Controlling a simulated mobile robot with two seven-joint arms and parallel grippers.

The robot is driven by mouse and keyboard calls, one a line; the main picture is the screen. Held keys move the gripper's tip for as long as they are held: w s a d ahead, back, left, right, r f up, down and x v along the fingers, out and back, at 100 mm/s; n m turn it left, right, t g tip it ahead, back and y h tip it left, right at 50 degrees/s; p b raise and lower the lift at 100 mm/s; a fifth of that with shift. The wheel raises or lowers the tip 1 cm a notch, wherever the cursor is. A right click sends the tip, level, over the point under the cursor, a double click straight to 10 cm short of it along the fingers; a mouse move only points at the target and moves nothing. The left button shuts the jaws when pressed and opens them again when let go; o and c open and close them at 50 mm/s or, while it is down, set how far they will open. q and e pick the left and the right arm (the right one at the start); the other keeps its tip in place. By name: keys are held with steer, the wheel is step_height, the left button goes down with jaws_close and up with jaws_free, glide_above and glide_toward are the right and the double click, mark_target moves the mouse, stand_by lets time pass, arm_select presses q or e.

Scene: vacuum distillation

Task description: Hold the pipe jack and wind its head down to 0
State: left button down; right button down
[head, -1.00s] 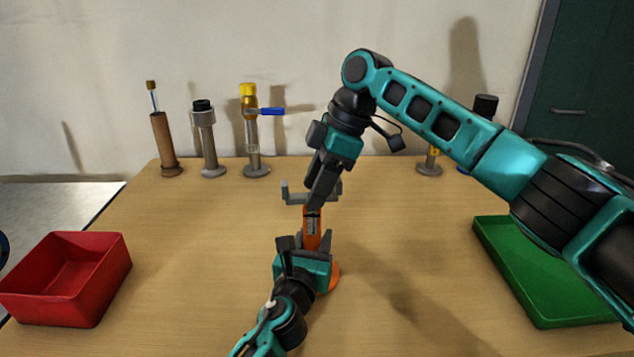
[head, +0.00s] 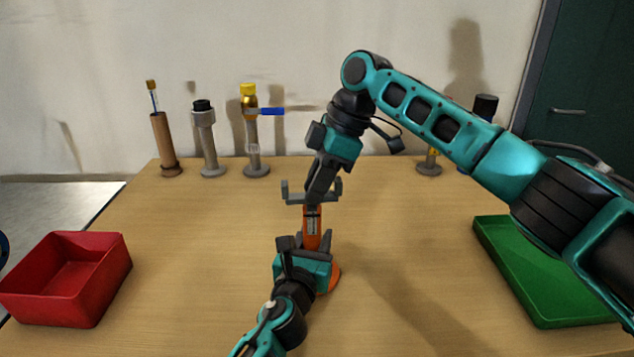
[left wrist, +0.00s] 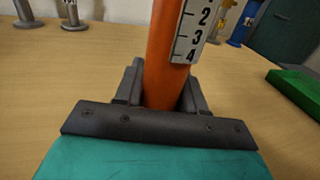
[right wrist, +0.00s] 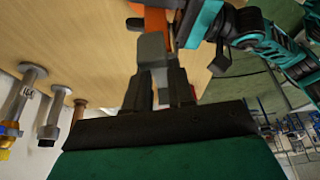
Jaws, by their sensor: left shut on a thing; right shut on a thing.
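The pipe jack is an orange post (head: 312,228) on an orange base, with a scale strip. Its grey forked head (head: 291,196) sits on top. My left gripper (head: 303,246) is shut around the post below the scale; the left wrist view shows the orange post (left wrist: 164,60) between its fingers and the scale (left wrist: 194,28) reading 2, 3 and 4 above. My right gripper (head: 317,194) comes down from above and is shut on the head, partly hiding it. The right wrist view shows a grey part of the head (right wrist: 152,50) at its fingertips.
A red bin (head: 65,290) stands at the left and a green tray (head: 540,285) at the right. Several upright items, including a grey stand (head: 208,140) and a brass-topped one (head: 250,130), line the back of the table. The table around the jack is clear.

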steer(key=shift+s+m, duration=0.1)
steer(key=shift+m, duration=0.6)
steer(key=c, duration=1)
jaws_free()
steer(key=shift+o, duration=0.2)
steer(key=v, duration=1.2)
steer(key=shift+s, duration=0.2)
arm_select(q)
steer(key=c, duration=0.6)
jaws_free()
